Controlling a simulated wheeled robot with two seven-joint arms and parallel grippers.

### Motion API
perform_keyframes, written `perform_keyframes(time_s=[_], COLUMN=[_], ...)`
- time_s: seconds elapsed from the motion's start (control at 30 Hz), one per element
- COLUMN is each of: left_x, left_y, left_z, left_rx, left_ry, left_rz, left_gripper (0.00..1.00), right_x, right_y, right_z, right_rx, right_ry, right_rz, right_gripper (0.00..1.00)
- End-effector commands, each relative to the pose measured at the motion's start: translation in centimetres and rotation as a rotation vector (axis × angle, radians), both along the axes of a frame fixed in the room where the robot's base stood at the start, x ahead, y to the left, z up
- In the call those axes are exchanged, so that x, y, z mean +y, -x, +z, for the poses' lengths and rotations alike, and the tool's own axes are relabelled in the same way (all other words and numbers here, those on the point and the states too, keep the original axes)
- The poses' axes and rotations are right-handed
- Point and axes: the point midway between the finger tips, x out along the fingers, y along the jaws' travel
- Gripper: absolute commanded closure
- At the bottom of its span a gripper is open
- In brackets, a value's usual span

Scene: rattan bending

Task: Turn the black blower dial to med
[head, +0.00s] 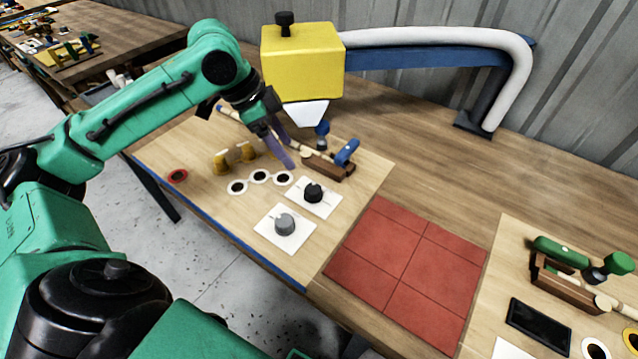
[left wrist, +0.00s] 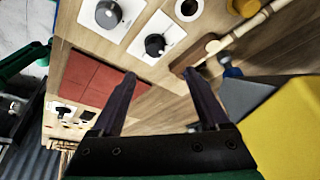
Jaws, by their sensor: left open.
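The black dial (head: 313,191) sits on a white square plate (head: 325,208) on the light wooden board. In the left wrist view the black dial (left wrist: 155,45) is beyond my fingertips, toward the top. A grey dial (head: 285,224) on its own white plate is just nearer to me; it also shows in the left wrist view (left wrist: 109,14). The dial markings are too small to read. My left gripper (head: 283,157) is open and empty, above the board and up-left of the black dial, apart from it. Its two fingers (left wrist: 160,85) show spread in the left wrist view. My right gripper is not in view.
A yellow box (head: 303,62) on a blue arm with a white hose hangs near my left gripper. A brown wooden block (head: 328,168) with a blue-handled clamp (head: 346,152) stands close behind the black dial. Red tiles (head: 405,270) to the right are clear.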

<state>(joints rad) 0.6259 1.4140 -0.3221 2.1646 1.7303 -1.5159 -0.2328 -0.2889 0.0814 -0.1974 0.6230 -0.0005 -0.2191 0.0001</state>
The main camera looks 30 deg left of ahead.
Motion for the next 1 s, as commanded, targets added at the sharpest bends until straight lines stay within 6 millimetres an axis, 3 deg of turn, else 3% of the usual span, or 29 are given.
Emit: perform_keyframes(time_s=[0.17,0.3,0.53,0.7,0.9,0.97,1.0], left_x=[-1.2,-2.5,-4.0,-4.4,-4.4,-4.4,-4.4], left_y=[-0.7,-1.5,-2.7,-3.0,-3.0,-3.0,-3.0], left_z=[-3.1,-6.7,-11.6,-12.9,-12.9,-12.9,-12.9], left_rx=[0.006,0.006,0.004,0.001,0.001,0.001,0.001], left_ry=[0.005,0.006,0.004,0.001,0.001,0.001,0.001], left_rz=[-0.004,-0.003,-0.001,-0.002,-0.002,-0.002,-0.002], left_gripper=[0.22,0.22,0.22,0.22,0.22,0.41,0.56], right_x=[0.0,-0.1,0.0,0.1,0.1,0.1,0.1], right_y=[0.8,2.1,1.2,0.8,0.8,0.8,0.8], right_z=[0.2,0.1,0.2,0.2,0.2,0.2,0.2], right_rx=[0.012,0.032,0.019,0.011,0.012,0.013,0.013], right_ry=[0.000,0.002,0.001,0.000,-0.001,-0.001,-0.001], right_rz=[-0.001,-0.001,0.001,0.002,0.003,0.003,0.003], right_gripper=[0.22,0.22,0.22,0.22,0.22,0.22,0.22])
